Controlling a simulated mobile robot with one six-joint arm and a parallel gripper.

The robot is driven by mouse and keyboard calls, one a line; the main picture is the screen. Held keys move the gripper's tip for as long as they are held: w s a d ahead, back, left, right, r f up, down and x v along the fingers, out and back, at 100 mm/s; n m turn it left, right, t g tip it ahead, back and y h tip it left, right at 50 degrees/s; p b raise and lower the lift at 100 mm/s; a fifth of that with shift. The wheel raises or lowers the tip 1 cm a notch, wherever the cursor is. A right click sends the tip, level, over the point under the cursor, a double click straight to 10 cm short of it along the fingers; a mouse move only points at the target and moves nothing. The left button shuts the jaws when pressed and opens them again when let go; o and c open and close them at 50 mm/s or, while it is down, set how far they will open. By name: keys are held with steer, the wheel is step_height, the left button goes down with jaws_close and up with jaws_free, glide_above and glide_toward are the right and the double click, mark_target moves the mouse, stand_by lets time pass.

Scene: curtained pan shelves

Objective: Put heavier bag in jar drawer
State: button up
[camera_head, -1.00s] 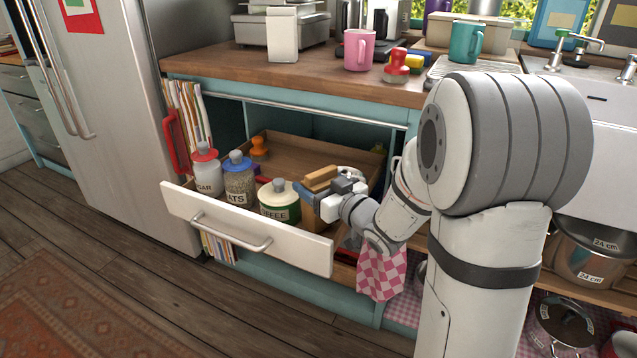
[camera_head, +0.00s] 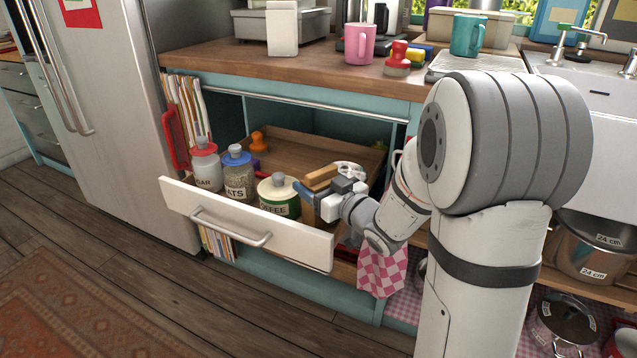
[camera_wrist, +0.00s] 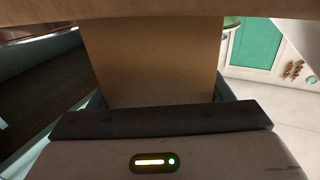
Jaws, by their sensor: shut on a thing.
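A tan paper bag (camera_head: 320,178) is between the fingers of my gripper (camera_head: 318,192), at the right end of the open drawer (camera_head: 245,228). In the wrist view the bag (camera_wrist: 155,65) fills the middle, with a dark finger edge on each side. My gripper is shut on it. The bag is upright; its lower part is hidden behind the drawer front, so I cannot tell whether it touches the drawer floor. The drawer holds a sugar jar (camera_head: 206,172), an oats jar (camera_head: 238,182) and a coffee jar (camera_head: 279,198). The coffee jar is just left of the bag.
An orange-knobbed object (camera_head: 258,142) stands at the drawer's back left. Bare drawer floor (camera_head: 300,158) shows behind the jars. A pink checked cloth (camera_head: 382,272) hangs below my arm. The countertop (camera_head: 290,62) above holds a pink mug (camera_head: 359,45) and other items.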

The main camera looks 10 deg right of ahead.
steer(key=shift+f, duration=0.2)
steer(key=o, duration=1.3)
steer(key=shift+c, duration=0.2)
steer(key=p+v, duration=0.1)
steer(key=v, duration=0.6)
steer(key=shift+s+d, duration=0.2)
steer(key=shift+s, duration=0.15)
jaws_close()
